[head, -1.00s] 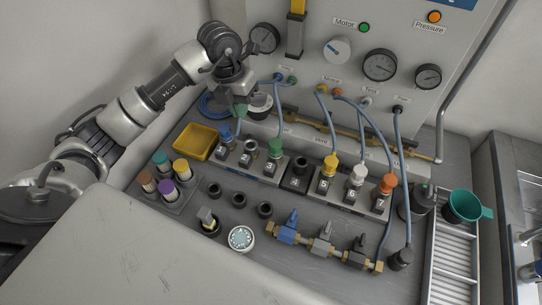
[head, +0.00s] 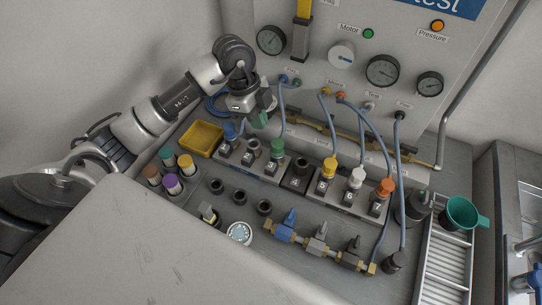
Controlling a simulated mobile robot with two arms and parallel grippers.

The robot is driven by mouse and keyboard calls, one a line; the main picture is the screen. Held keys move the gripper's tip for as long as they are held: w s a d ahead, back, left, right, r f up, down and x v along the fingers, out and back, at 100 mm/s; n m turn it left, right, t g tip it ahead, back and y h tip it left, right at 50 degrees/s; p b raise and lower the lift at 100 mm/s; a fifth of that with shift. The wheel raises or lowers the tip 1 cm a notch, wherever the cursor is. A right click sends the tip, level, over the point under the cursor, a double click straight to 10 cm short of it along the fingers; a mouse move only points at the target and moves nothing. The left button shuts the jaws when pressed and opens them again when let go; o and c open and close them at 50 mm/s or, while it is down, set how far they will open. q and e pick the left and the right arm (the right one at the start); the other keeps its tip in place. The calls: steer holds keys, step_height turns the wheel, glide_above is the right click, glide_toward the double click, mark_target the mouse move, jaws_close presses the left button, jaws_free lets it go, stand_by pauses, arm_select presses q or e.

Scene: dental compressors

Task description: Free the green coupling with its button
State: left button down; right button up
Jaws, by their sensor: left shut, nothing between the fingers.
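The green coupling (head: 277,148) stands upright on the socket numbered 3 in the left block, with a blue-grey hose rising from it to the panel. Its button is too small to make out. My left gripper (head: 259,121) comes down from the upper left, with greenish fingertips. It is shut and empty, just behind and to the left of the green coupling, apart from it in the picture. The blue coupling (head: 230,131) is at the left end of the same block. My right gripper is not in view.
Yellow (head: 329,166), white (head: 357,179) and orange (head: 384,190) couplings with hoses stand on the right block. A yellow tray (head: 202,139) is left of the gripper. Hoses hang in front of the panel. Empty black sockets and a valve row (head: 317,244) lie in front.

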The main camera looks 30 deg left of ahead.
mark_target(272, 165)
arm_select(q)
steer(key=shift+f, duration=0.1)
stand_by(0.3)
steer(key=p+x, duration=0.1)
steer(key=x, duration=0.7)
steer(key=p+x, duration=0.1)
steer(key=x, duration=0.3)
steer(key=shift+a+f+p, duration=0.2)
steer(key=shift+f+p, duration=0.1)
steer(key=shift+f, duration=0.65)
